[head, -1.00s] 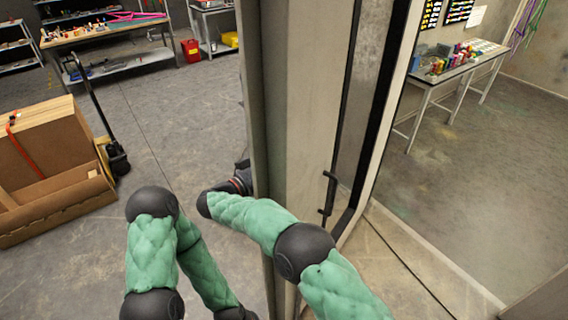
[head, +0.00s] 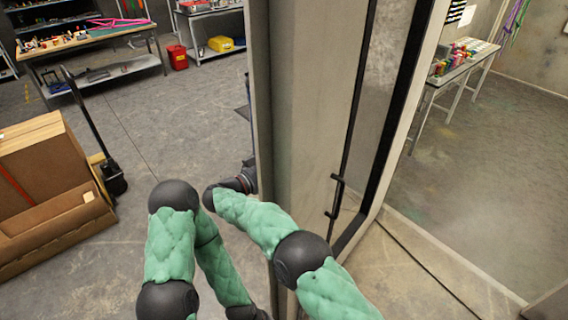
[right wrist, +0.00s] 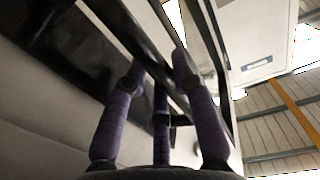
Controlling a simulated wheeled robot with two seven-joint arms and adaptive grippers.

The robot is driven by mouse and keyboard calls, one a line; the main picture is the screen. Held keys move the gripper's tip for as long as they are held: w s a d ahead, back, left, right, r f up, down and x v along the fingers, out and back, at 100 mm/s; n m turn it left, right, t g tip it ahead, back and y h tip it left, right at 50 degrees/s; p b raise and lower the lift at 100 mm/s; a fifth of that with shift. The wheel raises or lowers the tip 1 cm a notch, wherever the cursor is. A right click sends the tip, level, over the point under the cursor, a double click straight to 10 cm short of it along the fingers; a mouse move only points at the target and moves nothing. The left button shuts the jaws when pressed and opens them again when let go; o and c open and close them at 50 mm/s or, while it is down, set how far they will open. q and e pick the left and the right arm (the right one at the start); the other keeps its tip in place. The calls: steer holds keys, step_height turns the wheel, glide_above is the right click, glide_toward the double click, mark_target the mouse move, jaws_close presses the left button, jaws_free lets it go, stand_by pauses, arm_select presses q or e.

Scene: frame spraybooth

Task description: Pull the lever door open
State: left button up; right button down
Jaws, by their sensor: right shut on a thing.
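The beige door (head: 310,110) stands upright in the middle of the head view, its edge turned toward me. A black upright handle (head: 335,197) shows on its right-hand face. My right arm reaches to the left side of the door, and its gripper is hidden behind the door edge in the head view. In the right wrist view my right gripper (right wrist: 157,68) has its purple fingers closed around a dark bar (right wrist: 118,32), which looks like the door's lever.
A cardboard box (head: 42,165) and a pallet-jack handle (head: 92,120) stand at the left. A workbench (head: 95,45) and a red bin (head: 177,57) are farther back. Right of the door is a booth with a table (head: 462,70). Floor between box and door is clear.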

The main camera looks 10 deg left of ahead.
steer(key=shift+d, duration=0.1)
steer(key=c, duration=1)
jaws_free()
steer(key=shift+r, duration=0.15)
